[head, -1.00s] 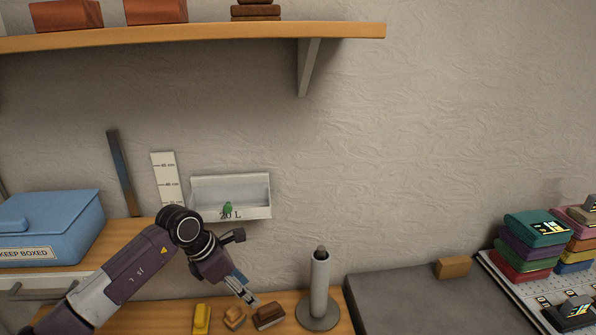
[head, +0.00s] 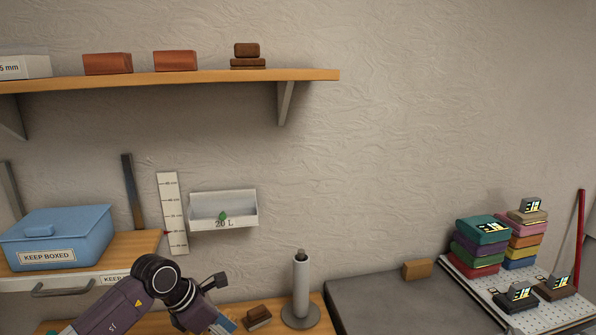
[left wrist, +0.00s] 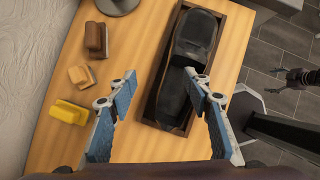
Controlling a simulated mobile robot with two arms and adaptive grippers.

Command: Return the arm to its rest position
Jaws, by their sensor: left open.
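My left arm comes in at the bottom left of the head view. My left gripper (head: 222,323) is partly cut off by the lower edge there, beside a brown block. In the left wrist view my left gripper (left wrist: 160,88) has its blue-padded fingers spread apart with nothing held between them. It is above the wooden worktop (left wrist: 145,50). A dark, elongated shoe-like object (left wrist: 195,38) lies in a brown tray (left wrist: 241,22) beyond the fingertips.
A brown block (left wrist: 96,40), a tan block (left wrist: 81,76) and a yellow block (left wrist: 69,112) lie left of the fingers. A grey post (head: 301,285) stands on the worktop.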

